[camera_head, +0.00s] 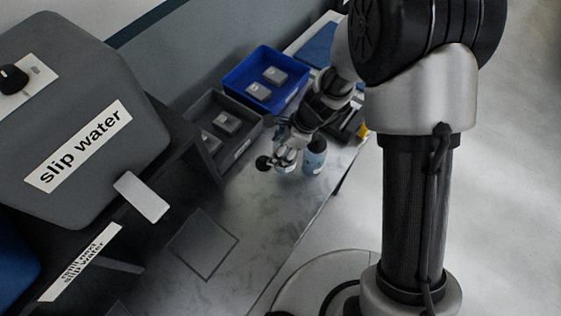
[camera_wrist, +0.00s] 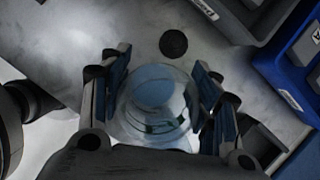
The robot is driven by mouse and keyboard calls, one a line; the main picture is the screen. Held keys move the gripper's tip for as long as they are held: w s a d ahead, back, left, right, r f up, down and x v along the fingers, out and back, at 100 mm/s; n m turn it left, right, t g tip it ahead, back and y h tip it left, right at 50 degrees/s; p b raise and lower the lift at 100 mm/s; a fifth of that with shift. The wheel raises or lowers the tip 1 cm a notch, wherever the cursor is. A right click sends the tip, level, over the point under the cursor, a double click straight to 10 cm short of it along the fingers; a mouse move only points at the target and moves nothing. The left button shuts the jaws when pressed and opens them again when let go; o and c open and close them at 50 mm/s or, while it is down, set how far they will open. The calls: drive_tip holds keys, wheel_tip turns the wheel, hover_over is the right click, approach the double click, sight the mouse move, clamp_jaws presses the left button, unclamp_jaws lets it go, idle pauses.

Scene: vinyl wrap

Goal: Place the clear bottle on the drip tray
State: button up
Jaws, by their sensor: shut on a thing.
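The clear bottle (camera_wrist: 155,105) is between my gripper's two blue-padded fingers in the wrist view, seen from above, with pale blue inside. My gripper (camera_wrist: 158,92) is shut on it.
A blue-grey container (camera_head: 315,157) stands right of my gripper. A black round item (camera_head: 263,163) is left of it and shows in the wrist view (camera_wrist: 173,43). A blue bin (camera_head: 235,77) and a grey bin (camera_head: 238,152) stand behind. A "slip water" tank (camera_head: 85,110) is left. Worktop around the square is clear.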

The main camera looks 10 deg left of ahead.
drive_tip(key=shift+w+f+b, duration=0.1)
drive_tip(key=shift+f+b, duration=0.95)
drive_tip(key=shift+f, duration=1.8)
drive_tip(key=shift+f, duration=0.1)
drive_tip(key=o, duration=1.1)
drive_tip(key=p+v, duration=0.4)
drive_tip(key=v, duration=0.8)
drive_tip(key=shift+p, duration=0.35)
